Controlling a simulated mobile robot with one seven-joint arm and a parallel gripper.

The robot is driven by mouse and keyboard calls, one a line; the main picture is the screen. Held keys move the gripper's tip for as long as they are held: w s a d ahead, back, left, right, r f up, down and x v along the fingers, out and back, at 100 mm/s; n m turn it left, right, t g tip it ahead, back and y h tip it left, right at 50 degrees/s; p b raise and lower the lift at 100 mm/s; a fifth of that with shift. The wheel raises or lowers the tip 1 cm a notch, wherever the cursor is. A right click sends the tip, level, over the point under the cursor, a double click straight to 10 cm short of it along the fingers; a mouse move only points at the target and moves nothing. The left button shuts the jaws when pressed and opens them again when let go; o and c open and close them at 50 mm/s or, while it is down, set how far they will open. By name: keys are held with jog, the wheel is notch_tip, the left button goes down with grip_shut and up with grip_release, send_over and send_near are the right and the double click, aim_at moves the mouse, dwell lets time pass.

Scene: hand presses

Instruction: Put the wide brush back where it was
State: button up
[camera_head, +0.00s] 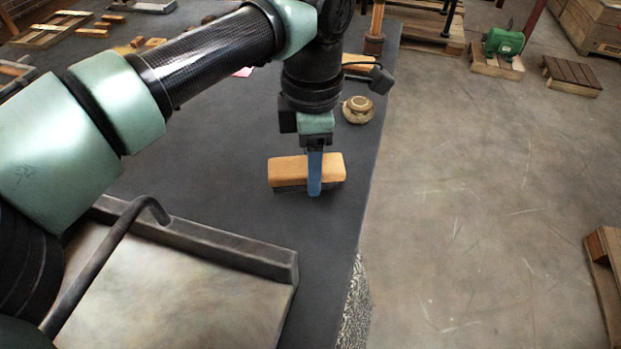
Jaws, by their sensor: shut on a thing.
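The wide brush (289,170) has a light wooden block on top and a dark underside. It is near the right edge of the dark table (225,205), long side running left to right. My gripper (315,186) points down over it, with a blue finger in front of the block, right of its middle. It is shut on the brush. The far finger is hidden behind the block. I cannot tell whether the brush touches the table or is slightly above it.
A round tan object (357,110) stands behind the brush, to the right. A metal tray (190,290) with a raised rim and a bent dark bar (110,250) fill the front left. Several wooden pieces lie at the back left. The table's right edge is close.

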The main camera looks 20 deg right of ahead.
jog(key=shift+f, duration=1.9)
jog(key=shift+f, duration=0.15)
jog(key=o, duration=1.2)
notch_tip(320, 180, up, 12)
jog(key=shift+r, duration=0.2)
